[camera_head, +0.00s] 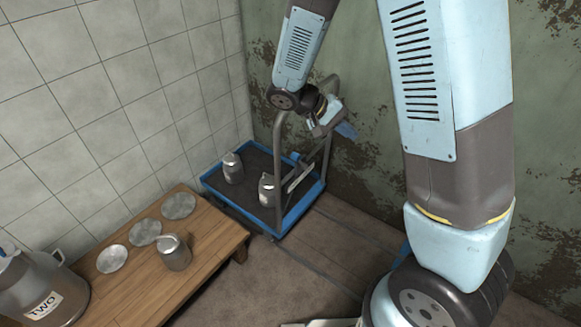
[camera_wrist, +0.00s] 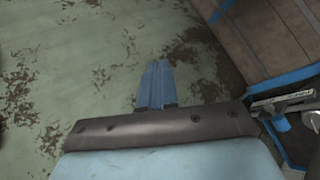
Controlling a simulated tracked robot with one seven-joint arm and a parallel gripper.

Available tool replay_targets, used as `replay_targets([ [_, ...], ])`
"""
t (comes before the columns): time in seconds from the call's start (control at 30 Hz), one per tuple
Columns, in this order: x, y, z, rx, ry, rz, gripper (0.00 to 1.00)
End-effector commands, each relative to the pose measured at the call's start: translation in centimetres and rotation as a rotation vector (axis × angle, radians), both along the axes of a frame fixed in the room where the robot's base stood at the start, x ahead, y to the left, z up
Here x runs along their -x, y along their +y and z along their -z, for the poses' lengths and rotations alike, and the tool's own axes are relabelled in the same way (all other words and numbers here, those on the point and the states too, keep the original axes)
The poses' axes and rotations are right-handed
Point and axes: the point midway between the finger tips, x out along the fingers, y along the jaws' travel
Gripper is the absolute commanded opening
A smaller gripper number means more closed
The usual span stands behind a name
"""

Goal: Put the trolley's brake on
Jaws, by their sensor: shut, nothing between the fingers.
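The trolley (camera_head: 210,187) has a blue rim, a dark deck and a grey tubular handle frame (camera_head: 277,150). It stands in the corner by the green wall. A grey lever-like bar (camera_head: 297,176) sits at its handle end. In the wrist view, a grey bar with a small label (camera_wrist: 284,103) shows at the right edge; I cannot tell whether it is the brake or how it is set. My gripper (camera_head: 347,131) is above the trolley's handle end, near the wall. Its blue fingers (camera_wrist: 157,66) are shut and empty, apart from the bar.
Two metal cans (camera_head: 233,169) (camera_head: 267,190) stand on the trolley. A wooden table (camera_head: 215,240) at lower left holds round metal lids (camera_head: 179,206) and a small can (camera_head: 174,253). A large can labelled TWO (camera_head: 45,290) stands at lower left. Floor before the trolley is clear.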

Motion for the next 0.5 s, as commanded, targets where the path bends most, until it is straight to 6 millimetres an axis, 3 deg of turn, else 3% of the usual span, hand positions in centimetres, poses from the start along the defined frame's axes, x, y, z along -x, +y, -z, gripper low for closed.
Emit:
replay_targets([
  [0.5,-3.4,7.1,10.6,0.407,-0.141,-0.289,0.0],
])
